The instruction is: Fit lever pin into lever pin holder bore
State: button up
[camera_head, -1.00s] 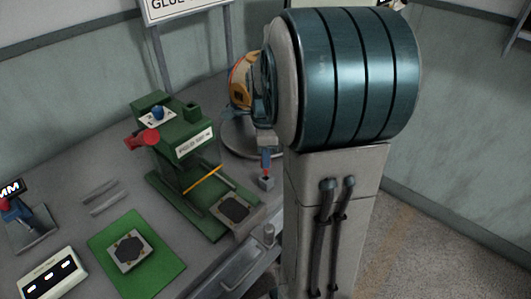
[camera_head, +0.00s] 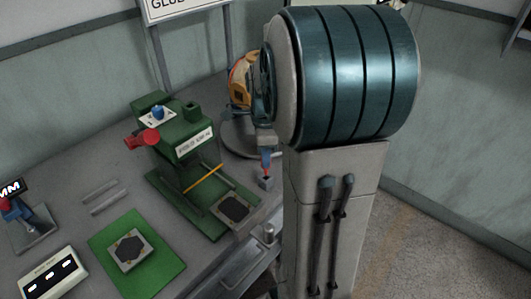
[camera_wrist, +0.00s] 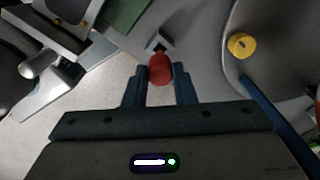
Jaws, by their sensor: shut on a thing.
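My gripper (camera_wrist: 159,86) is shut on the red-ended lever pin (camera_wrist: 160,68), which sits between the two blue fingertips in the wrist view. The small grey lever pin holder (camera_wrist: 152,40) shows just beyond the red end, partly covered by it. In the head view the holder (camera_head: 266,184) stands on the table right of the green press, with my gripper (camera_head: 266,161) just above it. A little red of the pin shows under the fingers there. The pin's lower end and the bore are hidden, so I cannot tell whether the pin is in the bore.
The green press (camera_head: 183,130) with a red knob (camera_head: 146,137) stands left of my gripper. A green mat (camera_head: 166,272) holds a square plate. A yellow round part (camera_wrist: 241,45) lies to the right in the wrist view. The table edge is close by in front.

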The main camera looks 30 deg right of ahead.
jog(key=shift+f+b, duration=1.55)
jog(key=shift+f, duration=0.85)
jog(key=o, duration=1.1)
jog(key=shift+c, duration=0.2)
jog(key=shift+r, duration=0.1)
notch_tip(320, 180, up, 14)
jog(key=p, duration=0.2)
